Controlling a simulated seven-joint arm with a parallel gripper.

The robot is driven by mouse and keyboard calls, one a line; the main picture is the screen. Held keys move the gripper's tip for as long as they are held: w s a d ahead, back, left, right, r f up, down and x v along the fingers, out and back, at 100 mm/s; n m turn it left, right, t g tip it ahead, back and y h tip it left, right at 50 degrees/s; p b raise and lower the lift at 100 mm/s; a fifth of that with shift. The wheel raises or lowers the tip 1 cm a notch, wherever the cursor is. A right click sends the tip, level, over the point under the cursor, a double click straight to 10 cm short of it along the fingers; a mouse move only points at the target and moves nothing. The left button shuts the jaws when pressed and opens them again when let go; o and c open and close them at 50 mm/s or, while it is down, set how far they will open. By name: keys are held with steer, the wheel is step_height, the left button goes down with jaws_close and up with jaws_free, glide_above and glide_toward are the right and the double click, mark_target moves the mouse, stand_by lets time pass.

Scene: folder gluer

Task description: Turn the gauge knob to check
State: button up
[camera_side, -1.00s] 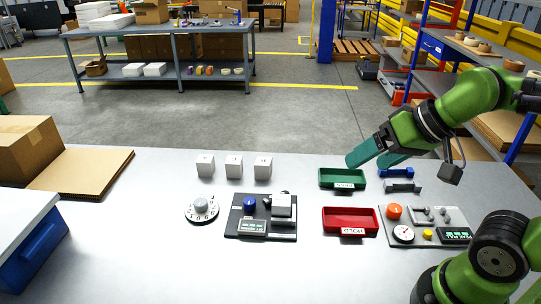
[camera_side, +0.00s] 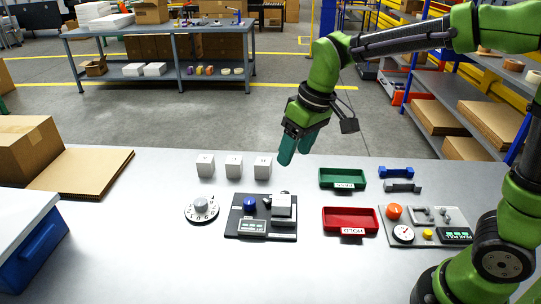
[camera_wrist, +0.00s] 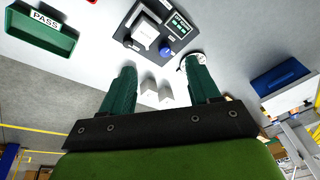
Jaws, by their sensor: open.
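A black gauge device (camera_side: 232,228) sits on the bench with a blue knob (camera_side: 249,204), a white block (camera_side: 282,206) and a small display. The wrist view also shows its blue knob (camera_wrist: 166,50) and white block (camera_wrist: 145,33). A grey dial knob (camera_side: 201,204) with figures around it lies left of the device; in the wrist view my finger partly hides it. At right, a grey panel (camera_side: 420,240) carries an orange knob (camera_side: 394,212), a round gauge (camera_side: 403,233) and a display. My gripper (camera_side: 293,161) is open and empty, raised above the bench behind the device.
Several white cubes (camera_side: 234,166) stand behind the dial and device. A green PASS tray (camera_side: 330,185) and a red HOLD tray (camera_side: 330,226) lie to the right. Blue (camera_side: 396,172) and grey (camera_side: 403,187) parts lie beyond the green tray. Cardboard is at the left.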

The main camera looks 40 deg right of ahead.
mark_target(250, 201)
steer(key=w+a+f+n+g+h, duration=0.2)
steer(key=w+a+f+n, duration=0.15)
steer(key=w+n, duration=0.65)
steer(key=shift+m, duration=0.3)
steer(key=f, duration=0.5)
steer(key=w+f, duration=0.1)
steer(key=f, duration=1)
steer(key=shift+w+a+f, duration=0.2)
steer(key=shift+w+a, duration=0.05)
steer(key=shift+a, duration=0.1)
steer(key=c, duration=1)
